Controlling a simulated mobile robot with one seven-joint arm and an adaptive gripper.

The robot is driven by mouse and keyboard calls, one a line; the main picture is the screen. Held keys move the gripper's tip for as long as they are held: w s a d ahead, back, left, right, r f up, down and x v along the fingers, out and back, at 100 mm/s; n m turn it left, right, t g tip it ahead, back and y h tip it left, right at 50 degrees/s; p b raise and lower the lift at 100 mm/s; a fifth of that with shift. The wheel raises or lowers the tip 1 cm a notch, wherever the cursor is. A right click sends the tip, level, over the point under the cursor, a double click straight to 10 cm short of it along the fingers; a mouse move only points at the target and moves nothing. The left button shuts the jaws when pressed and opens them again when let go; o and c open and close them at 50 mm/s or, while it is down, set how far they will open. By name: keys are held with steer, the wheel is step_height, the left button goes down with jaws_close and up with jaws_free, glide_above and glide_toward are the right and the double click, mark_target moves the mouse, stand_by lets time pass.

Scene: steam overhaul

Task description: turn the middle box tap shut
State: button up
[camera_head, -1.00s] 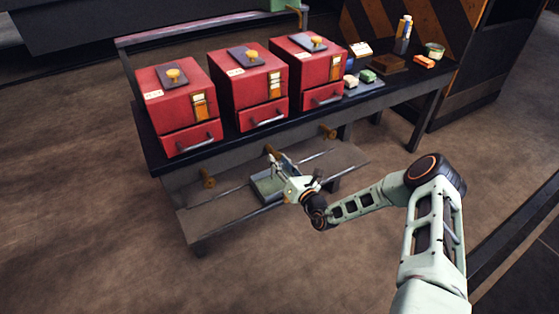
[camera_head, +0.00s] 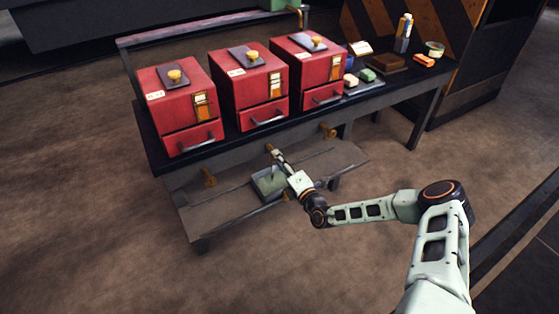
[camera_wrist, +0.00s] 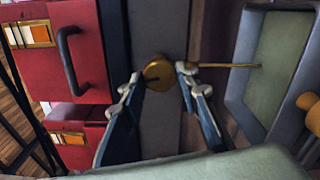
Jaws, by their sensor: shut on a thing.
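The middle box tap (camera_head: 269,147) is a small brass fitting on the front of the bench, below the middle red box (camera_head: 252,85). In the wrist view the brass tap (camera_wrist: 154,71) shows its round end between my fingertips. A thin brass rod (camera_wrist: 230,66) runs from beside the right fingertip towards a tray. My gripper (camera_head: 276,152) reaches the tap from the front, and its fingers (camera_wrist: 158,78) are closed around the tap. The fingers hide part of it, and I cannot tell the angle of its handle.
A grey-green tray (camera_head: 270,182) sits on the lower shelf below the tap. Other brass taps flank it, a left one (camera_head: 209,177) and a right one (camera_head: 328,131). Red boxes stand on the bench top. The floor in front (camera_head: 120,240) is clear.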

steer(key=shift+m, duration=1.6)
steer(key=o, duration=1.2)
steer(key=shift+c, duration=0.2)
steer(key=v, duration=1.2)
